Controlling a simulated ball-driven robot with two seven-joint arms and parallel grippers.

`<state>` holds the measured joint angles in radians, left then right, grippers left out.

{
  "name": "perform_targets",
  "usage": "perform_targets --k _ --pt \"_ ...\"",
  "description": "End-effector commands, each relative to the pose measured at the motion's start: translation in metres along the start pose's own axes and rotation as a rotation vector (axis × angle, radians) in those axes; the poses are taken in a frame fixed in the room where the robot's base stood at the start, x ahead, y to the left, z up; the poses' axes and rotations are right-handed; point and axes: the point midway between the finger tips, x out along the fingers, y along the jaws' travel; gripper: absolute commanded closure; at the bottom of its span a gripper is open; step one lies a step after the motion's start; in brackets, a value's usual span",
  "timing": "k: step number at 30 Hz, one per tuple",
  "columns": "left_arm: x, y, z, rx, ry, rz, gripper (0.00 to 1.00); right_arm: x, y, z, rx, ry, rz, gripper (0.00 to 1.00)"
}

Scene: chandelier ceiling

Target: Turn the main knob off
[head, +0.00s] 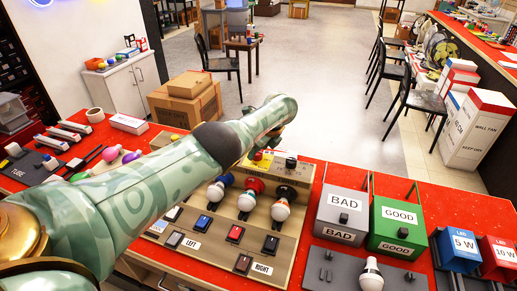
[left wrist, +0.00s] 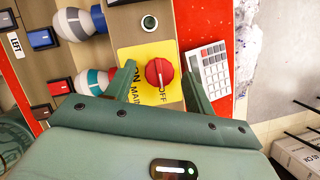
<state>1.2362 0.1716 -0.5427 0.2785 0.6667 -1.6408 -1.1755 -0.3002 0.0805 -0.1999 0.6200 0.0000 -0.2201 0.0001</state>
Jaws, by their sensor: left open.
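The main knob (left wrist: 159,73) is red and round, with a pale line across its face. It sits on a yellow plate (left wrist: 146,54) printed ON, MAIN and OFF. My left gripper (left wrist: 159,78) is open in the left wrist view, with one green finger on each side of the knob. I cannot tell whether the fingers touch it. In the head view the yellow plate (head: 264,167) shows in part beyond the bulb board, beneath my left arm. My right gripper is not in view.
Bulbs in sockets (head: 247,201) and switches (head: 236,233) stand close to the knob on the board. A calculator (left wrist: 210,73) lies beside the plate. BAD (head: 341,212) and GOOD (head: 399,222) boxes stand to the right on the red table.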

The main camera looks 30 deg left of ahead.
Motion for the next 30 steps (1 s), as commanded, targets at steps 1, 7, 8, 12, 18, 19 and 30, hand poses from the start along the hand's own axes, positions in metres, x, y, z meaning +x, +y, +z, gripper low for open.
perform_targets --k 1,7,8,12,18,19,30 --pt "-0.015 -0.001 0.002 0.0 0.001 -0.005 0.46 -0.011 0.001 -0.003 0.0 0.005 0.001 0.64" --pt "-0.069 -0.001 0.004 0.0 0.001 -0.006 0.46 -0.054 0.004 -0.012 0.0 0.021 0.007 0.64" --pt "-0.077 -0.001 0.005 0.0 0.0 -0.006 0.46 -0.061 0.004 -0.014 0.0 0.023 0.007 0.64" --pt "-0.112 -0.001 0.004 0.0 0.002 -0.006 0.46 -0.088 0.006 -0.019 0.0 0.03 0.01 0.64" --pt "-0.146 -0.001 0.003 -0.001 0.0 -0.003 0.46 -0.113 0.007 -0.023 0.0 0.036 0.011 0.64" --pt "-0.149 -0.001 0.002 0.0 0.0 -0.003 0.46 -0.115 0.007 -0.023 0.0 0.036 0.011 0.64" --pt "-0.156 0.0 0.0 -0.001 0.0 -0.001 0.46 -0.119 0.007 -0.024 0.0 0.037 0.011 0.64"
